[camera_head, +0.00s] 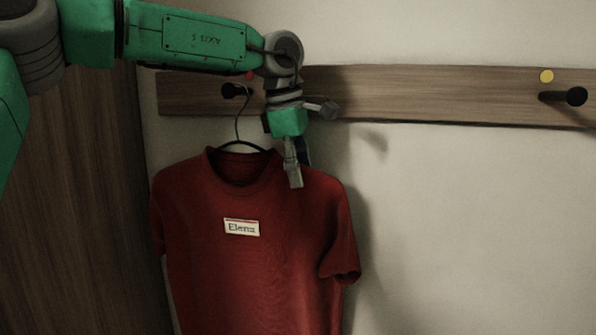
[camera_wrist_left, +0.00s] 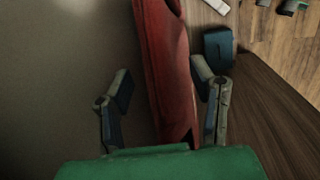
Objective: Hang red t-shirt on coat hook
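The red t-shirt (camera_head: 255,265) with an "Elena" name tag (camera_head: 241,227) hangs upright on a dark hanger (camera_head: 241,146). The hanger's wire hook reaches up to the left black coat hook (camera_head: 234,90) and appears to hang over it. My left gripper (camera_head: 297,165) is in front of the shirt's right-hand shoulder, just right of the hanger. In the left wrist view the fingers of the left gripper (camera_wrist_left: 161,80) are spread, with the red t-shirt (camera_wrist_left: 168,75) between them and a gap on each side. My right gripper is in neither view.
The wooden rack board (camera_head: 430,94) runs along the wall. A second black hook (camera_head: 566,97) under a yellow dot (camera_head: 546,76) is at the right and empty. A red dot (camera_head: 250,76) sits near the left hook. A brown wooden panel (camera_head: 80,220) stands at the left.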

